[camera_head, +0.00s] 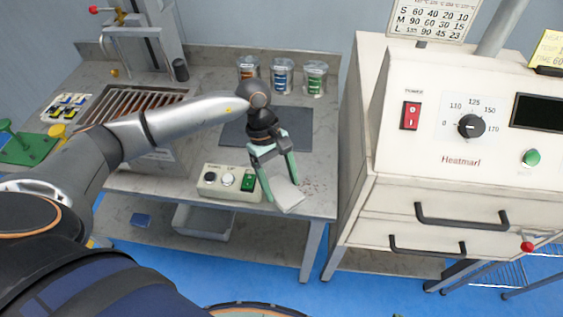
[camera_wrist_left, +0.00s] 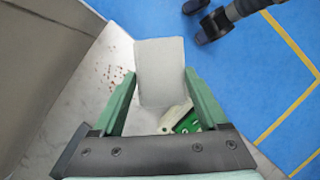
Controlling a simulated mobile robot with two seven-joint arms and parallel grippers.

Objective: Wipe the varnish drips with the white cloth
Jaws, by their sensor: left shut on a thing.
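The white cloth (camera_head: 287,197) is a flat pale piece between the green fingers of my left gripper (camera_head: 282,186). The gripper is shut on it near the bench's front right corner. In the left wrist view the cloth (camera_wrist_left: 160,65) spans the space between the fingertips and sticks out past them. The varnish drips (camera_head: 313,186) are small dark red spots on the grey bench top, just right of the cloth. They also show in the left wrist view (camera_wrist_left: 113,73), left of the cloth and uncovered. I cannot tell whether the cloth touches the bench. My right gripper is not recognisable.
A control box (camera_head: 230,182) with a green switch stands left of the cloth. A dark mat (camera_head: 290,140) and several tins (camera_head: 282,76) lie behind the gripper. The Heatmarl oven cabinet (camera_head: 455,130) rises close to the bench's right side.

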